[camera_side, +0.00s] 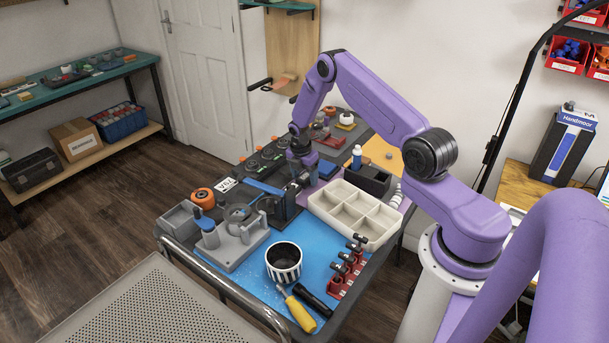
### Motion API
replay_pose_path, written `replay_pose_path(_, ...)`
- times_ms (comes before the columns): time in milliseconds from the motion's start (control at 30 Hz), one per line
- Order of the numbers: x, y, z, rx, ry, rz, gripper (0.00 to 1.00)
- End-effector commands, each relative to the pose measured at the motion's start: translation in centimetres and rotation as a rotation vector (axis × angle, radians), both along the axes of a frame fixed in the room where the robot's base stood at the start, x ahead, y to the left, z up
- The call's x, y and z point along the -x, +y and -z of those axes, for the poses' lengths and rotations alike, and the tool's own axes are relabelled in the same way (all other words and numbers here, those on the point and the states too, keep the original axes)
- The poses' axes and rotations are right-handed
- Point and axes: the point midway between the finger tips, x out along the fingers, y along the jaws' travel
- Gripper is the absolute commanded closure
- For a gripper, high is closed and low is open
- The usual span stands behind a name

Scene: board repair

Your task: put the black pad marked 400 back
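My gripper (293,188) points down at the middle of the workbench, beside a blue strip (264,187) and a dark block. Its fingertips are small and dark against dark parts, so I cannot tell whether they are open or hold anything. Several dark round pieces with orange parts stand in a row behind and left of it, one of them at the row's front (252,166). The number 400 cannot be read on anything here, so I cannot tell which piece is the black pad. My wrist hides part of the bench behind it.
A cream divided tray (354,212) lies right of my gripper, with a white-capped bottle (357,157) behind it. A grey fixture (233,243), a striped cup (284,262), a yellow-handled tool (300,313) and red holders (347,270) fill the front. Some blue mat (318,258) is bare.

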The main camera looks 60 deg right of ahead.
Motion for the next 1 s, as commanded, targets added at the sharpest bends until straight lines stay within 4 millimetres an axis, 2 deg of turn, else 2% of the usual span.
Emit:
replay_pose_path(267,0.0,0.1,-0.6,0.000,0.000,-0.001,0.31)
replay_pose_path(367,-0.1,0.2,-1.8,0.001,-0.001,-0.001,0.31)
replay_pose_path(800,-0.1,1.5,-9.7,0.000,-0.003,-0.001,0.31)
replay_pose_path(1000,-0.1,1.8,-11.7,0.000,0.000,-0.001,0.31)
